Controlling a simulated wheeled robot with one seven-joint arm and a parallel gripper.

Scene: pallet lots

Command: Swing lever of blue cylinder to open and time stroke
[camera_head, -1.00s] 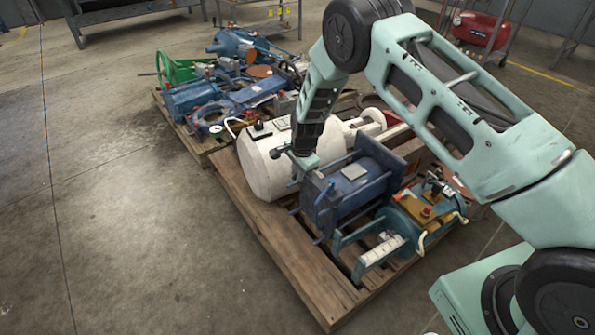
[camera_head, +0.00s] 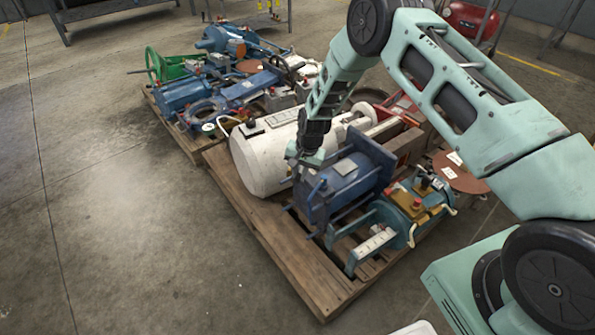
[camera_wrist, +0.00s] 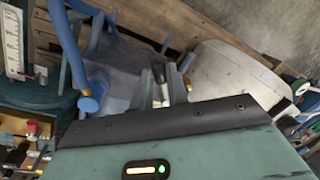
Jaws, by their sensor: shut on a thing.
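The blue cylinder unit (camera_head: 343,183) lies on the front pallet, between a white tank and a smaller teal unit. My gripper (camera_head: 304,158) is at its upper left end, by the tank. It is shut on the lever, a thin blue part at that end; the grip is small and partly hidden by the jaws. In the wrist view, the gripper (camera_wrist: 162,88) shows only as small tips above its dark edge. A curved blue bar (camera_wrist: 68,45) and the blurred blue body fill the left of that view.
The white tank (camera_head: 265,158) is close beside my gripper. The teal unit (camera_head: 403,208) with yellow plate and white scale (camera_head: 375,240) sits to the right. A second pallet with blue parts (camera_head: 185,92) stands behind. The concrete floor at left is clear.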

